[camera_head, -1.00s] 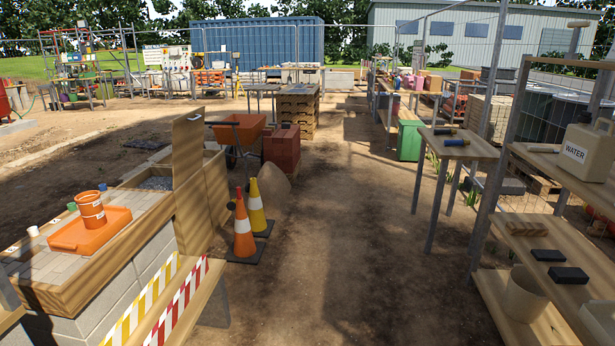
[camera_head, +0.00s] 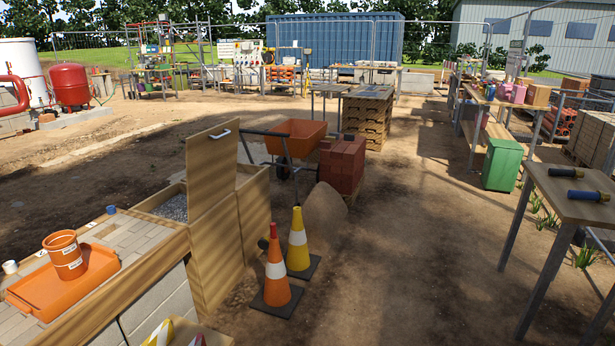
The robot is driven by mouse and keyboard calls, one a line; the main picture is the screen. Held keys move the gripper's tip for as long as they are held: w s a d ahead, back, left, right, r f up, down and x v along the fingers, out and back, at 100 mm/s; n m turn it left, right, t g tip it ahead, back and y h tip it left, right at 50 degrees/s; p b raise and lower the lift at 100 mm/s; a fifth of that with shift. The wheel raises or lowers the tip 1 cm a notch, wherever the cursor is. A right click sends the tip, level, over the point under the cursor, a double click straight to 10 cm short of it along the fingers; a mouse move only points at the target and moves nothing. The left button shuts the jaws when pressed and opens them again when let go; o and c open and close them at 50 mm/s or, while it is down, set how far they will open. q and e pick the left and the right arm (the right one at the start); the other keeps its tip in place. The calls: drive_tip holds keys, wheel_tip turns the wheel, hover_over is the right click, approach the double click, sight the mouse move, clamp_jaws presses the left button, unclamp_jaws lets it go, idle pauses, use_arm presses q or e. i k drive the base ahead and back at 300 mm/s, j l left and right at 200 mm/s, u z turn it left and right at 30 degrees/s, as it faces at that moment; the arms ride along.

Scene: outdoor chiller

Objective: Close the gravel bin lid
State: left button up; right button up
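The gravel bin (camera_head: 212,245) is a wooden box at the left of the head view, beyond the paved workbench. Grey gravel (camera_head: 172,207) shows inside it. Its wooden lid (camera_head: 210,162) stands open, raised nearly upright on the right side of the gravel opening. A pale metal handle (camera_head: 221,134) is near the lid's top edge. Neither of my grippers is in view.
An orange bucket (camera_head: 65,255) stands on an orange tray (camera_head: 62,287) on the workbench. Traffic cones (camera_head: 276,268) stand right of the bin. A wheelbarrow (camera_head: 297,138) and red bricks (camera_head: 342,163) are behind. Open dirt (camera_head: 400,240) lies centre right.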

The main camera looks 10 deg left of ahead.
sight(211, 152)
drive_tip(key=i+l+u, duration=0.15)
drive_tip(key=i+u, duration=0.2)
drive_tip(key=i+l+u, duration=0.75)
drive_tip(key=u, duration=0.35)
drive_tip(key=i+l+u, duration=0.15)
drive_tip(key=u, duration=0.25)
drive_tip(key=i, duration=0.05)
